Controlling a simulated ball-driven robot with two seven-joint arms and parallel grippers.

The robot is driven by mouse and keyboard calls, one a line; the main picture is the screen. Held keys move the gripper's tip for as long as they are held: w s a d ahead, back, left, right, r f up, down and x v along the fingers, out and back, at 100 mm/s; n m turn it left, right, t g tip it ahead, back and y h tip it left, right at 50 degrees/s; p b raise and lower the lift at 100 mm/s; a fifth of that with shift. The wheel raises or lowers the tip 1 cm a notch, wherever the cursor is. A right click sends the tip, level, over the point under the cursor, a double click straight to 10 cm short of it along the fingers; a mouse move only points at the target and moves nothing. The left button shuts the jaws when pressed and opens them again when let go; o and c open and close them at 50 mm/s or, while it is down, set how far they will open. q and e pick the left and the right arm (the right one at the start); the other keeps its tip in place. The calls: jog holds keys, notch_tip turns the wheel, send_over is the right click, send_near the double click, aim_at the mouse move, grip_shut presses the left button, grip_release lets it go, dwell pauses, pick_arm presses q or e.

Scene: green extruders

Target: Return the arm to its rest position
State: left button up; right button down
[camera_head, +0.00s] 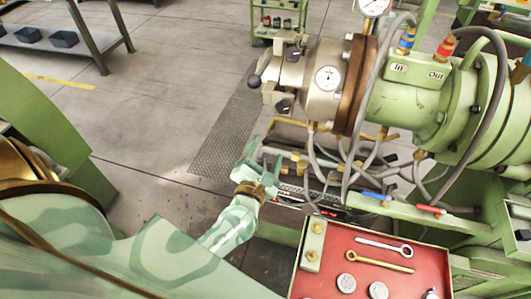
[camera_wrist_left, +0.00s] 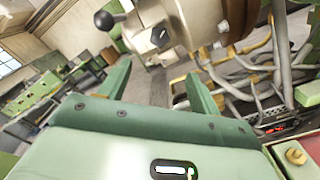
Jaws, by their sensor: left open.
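My left gripper (camera_head: 262,163) is in the middle of the head view, its green fingers apart with nothing between them. Its arm comes in from the lower left. In the left wrist view the two fingers of the gripper (camera_wrist_left: 158,88) also stand apart and empty. The gripper is below and left of the extruder's metal head (camera_head: 310,82) in the head view, and in the left wrist view the head (camera_wrist_left: 185,30) fills the top behind the fingers. I cannot see my right gripper.
A red tray (camera_head: 331,236) with wrenches and round parts lies at the lower right. Hoses and cables (camera_head: 345,165) hang under the green extruder (camera_head: 405,108). A dark shelf (camera_head: 95,48) stands at the upper left. Open floor (camera_head: 150,110) lies left of the extruder.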

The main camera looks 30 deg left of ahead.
dwell(0.3)
pick_arm(q)
jog(key=s+d+f+m+g+h+b, duration=0.1)
jog(key=s+d+f+m+g+h, duration=0.15)
jog(key=f+m, duration=0.6)
jog(key=s+d+f+m+g+h, duration=0.15)
jog(key=s+f+m, duration=0.25)
jog(key=f+m, duration=0.45)
jog(key=s+d+f+m+g+h+b, duration=0.1)
jog(key=s+d+f+m+g+h, duration=0.15)
jog(key=f+m, duration=0.55)
jog(key=s+a+f+m+g+b, duration=0.1)
jog(key=s+a+f+m+g, duration=0.1)
jog(key=s+f, duration=0.6)
jog(key=s+a+f+m+g+y+b, duration=0.1)
jog(key=s+a+f+m+g+b, duration=0.1)
jog(key=s+f, duration=0.6)
jog(key=s+a+f+m+g+y+b, duration=0.1)
jog(key=s+a+f+m+g, duration=0.2)
jog(key=s, duration=1.2)
notch_tip(320, 180, down, 5)
jog(key=m+g, duration=0.2)
jog(key=g, duration=0.1)
jog(key=shift+a, duration=0.25)
